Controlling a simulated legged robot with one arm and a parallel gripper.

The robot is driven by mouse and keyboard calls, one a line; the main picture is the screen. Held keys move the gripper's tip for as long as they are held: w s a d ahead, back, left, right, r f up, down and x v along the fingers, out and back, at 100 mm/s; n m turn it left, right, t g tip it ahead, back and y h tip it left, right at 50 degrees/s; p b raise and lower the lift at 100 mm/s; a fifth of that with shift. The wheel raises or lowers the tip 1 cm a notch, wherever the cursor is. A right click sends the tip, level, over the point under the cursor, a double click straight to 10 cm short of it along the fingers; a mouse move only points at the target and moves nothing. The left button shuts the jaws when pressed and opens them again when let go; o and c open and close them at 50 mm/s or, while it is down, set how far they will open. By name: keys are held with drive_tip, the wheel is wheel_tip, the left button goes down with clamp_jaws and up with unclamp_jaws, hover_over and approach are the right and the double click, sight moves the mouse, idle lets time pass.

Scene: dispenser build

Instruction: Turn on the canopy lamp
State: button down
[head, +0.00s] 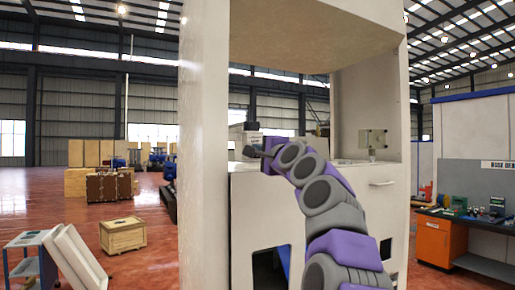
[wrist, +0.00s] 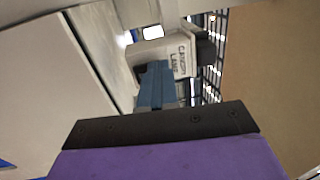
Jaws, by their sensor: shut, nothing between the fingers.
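A pale box (wrist: 152,52) labelled "CANOPY LAMP" is ahead of my gripper in the wrist view, with a dark block (wrist: 205,50) at its right side. The box also shows in the head view (head: 238,137), on the counter of a tall white dispenser frame (head: 206,150). My gripper (head: 250,150) reaches in from the right, in front of the box. Its blue fingers (wrist: 156,75) are shut and empty in the wrist view, and they hide part of the box. Whether the fingertips touch the box cannot be told. The canopy (head: 315,35) spans the top; no lit lamp shows beneath it.
A metal plate fitting (head: 373,139) stands at the counter's right, above a cabinet handle (head: 382,183). The side posts flank the bay. A grey cart (head: 30,255) and a wooden crate (head: 123,235) stand left on the red floor. An orange-fronted workbench (head: 440,240) stands right.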

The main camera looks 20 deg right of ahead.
drive_tip(key=shift+w+d, duration=0.1)
drive_tip(key=s+r, duration=0.2)
drive_tip(key=s, duration=1.1)
drive_tip(key=shift+s+d+r, duration=0.25)
drive_tip(key=shift+s+r, duration=0.1)
idle(0.3)
